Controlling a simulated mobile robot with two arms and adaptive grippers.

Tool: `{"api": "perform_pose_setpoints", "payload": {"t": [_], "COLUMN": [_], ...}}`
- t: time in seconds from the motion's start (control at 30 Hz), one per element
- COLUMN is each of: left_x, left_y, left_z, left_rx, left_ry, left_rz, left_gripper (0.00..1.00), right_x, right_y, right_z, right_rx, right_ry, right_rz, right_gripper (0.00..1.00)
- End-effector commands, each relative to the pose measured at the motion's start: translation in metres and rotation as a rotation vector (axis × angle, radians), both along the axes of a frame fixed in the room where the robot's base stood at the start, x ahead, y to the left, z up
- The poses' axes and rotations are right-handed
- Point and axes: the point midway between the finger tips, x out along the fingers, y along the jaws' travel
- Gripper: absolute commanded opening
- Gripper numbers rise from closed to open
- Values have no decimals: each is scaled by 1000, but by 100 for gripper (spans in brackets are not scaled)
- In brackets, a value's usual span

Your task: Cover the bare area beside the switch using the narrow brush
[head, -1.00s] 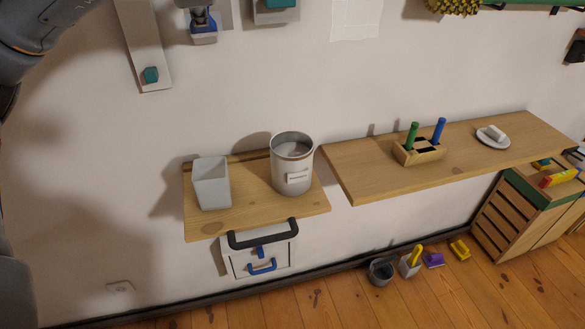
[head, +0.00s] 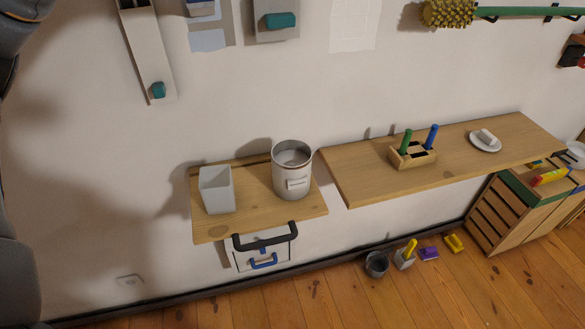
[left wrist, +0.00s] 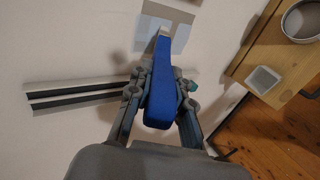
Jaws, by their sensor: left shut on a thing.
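In the left wrist view my left gripper (left wrist: 160,95) is shut on the blue handle of a narrow brush (left wrist: 160,88). The brush's pale tip points up the picture, towards a wall panel with grey and light blue-grey areas (left wrist: 180,38). I cannot tell whether the tip touches the wall. In the head view the light blue-grey patch (head: 208,40) is at the top. I cannot clearly make out the bare area. My right gripper is not in view.
A grey tin (head: 292,178) and a square grey cup (head: 217,190) stand on a small wooden shelf (head: 255,215). A longer shelf (head: 370,183) at the right holds a wooden block with green and blue handles (head: 412,155) and a plate (head: 486,142). Several small items stand on the floor.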

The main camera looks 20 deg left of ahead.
Motion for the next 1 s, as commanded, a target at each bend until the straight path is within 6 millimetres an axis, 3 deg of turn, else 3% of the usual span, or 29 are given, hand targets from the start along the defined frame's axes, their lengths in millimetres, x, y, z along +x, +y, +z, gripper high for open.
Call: {"api": "perform_pose_setpoints", "payload": {"t": [0.03, 0.1, 0.37, 0.83, 1.0], "left_x": [0, 1, 2, -8, -5], "left_y": [0, 1, 1, -5, -9], "left_z": [17, 27, 57, 52, 21], "left_rx": [-1, -1, 1, 0, 2], "left_ry": [-5, -5, -4, -3, -1], "left_rz": [1, 1, 1, 1, -1], "left_gripper": [0, 0, 0, 0, 0], "right_x": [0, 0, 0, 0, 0], "right_y": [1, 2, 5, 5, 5], "right_z": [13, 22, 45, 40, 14], "right_rx": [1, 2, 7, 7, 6], "right_ry": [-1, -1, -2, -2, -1], "right_rz": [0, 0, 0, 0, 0], "right_gripper": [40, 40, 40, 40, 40]}}
